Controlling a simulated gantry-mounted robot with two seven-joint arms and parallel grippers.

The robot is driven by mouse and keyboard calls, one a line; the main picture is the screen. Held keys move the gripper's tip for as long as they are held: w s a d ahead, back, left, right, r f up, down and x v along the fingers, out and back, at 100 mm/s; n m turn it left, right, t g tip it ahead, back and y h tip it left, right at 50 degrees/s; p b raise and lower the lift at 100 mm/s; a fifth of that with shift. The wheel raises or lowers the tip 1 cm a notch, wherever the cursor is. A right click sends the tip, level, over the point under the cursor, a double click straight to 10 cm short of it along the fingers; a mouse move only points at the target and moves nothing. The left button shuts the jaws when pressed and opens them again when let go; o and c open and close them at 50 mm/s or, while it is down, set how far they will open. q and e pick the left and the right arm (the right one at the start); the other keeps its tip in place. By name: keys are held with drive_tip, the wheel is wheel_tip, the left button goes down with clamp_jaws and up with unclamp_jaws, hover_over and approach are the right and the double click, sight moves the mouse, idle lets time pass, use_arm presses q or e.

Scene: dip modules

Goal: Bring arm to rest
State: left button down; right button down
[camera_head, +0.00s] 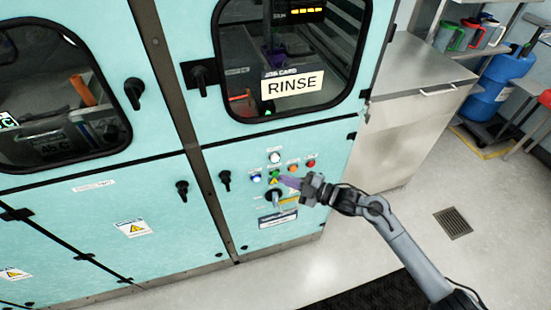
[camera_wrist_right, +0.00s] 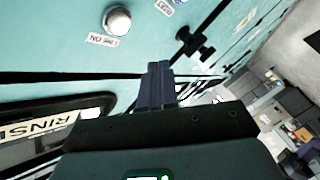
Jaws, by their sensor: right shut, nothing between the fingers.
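My right gripper (camera_head: 290,182) is in front of the control panel on the teal cabinet (camera_head: 225,150) in the head view, below the window with the RINSE sign (camera_head: 292,85). Its purple-grey fingers cover part of the panel near the buttons. In the right wrist view the fingers (camera_wrist_right: 160,82) are together with nothing between them. I cannot tell whether they touch the panel. A white round button (camera_wrist_right: 117,20) shows beyond them, apart from the fingertips. My left gripper is not in view.
Blue (camera_head: 257,178), orange (camera_head: 293,168) and red (camera_head: 311,163) buttons are around the gripper. A black selector handle (camera_head: 225,180) sticks out at left. A steel cabinet (camera_head: 410,95) and blue gas bottle (camera_head: 500,80) stand at right. The floor near the drain (camera_head: 453,223) is clear.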

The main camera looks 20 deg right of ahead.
idle(0.5)
drive_tip(key=s+a+f+m+h, duration=0.1)
drive_tip(key=s+a+f+m, duration=0.1)
drive_tip(key=s+a+f, duration=0.5)
drive_tip(key=s+a+f+m+h, duration=0.1)
drive_tip(key=s+a+f+m, duration=0.15)
drive_tip(key=s+f, duration=0.6)
drive_tip(key=s+d+r+m+g+h, duration=0.4)
drive_tip(key=s+d+m+h, duration=0.15)
drive_tip(key=s, duration=0.45)
drive_tip(key=s+d+r+m+g+h, duration=0.45)
drive_tip(key=s+d+m, duration=0.2)
drive_tip(key=s, duration=0.35)
wheel_tip(320, 180, up, 30)
drive_tip(key=p, duration=3)
drive_tip(key=shift+w+a, duration=0.25)
drive_tip(key=shift+w, duration=0.05)
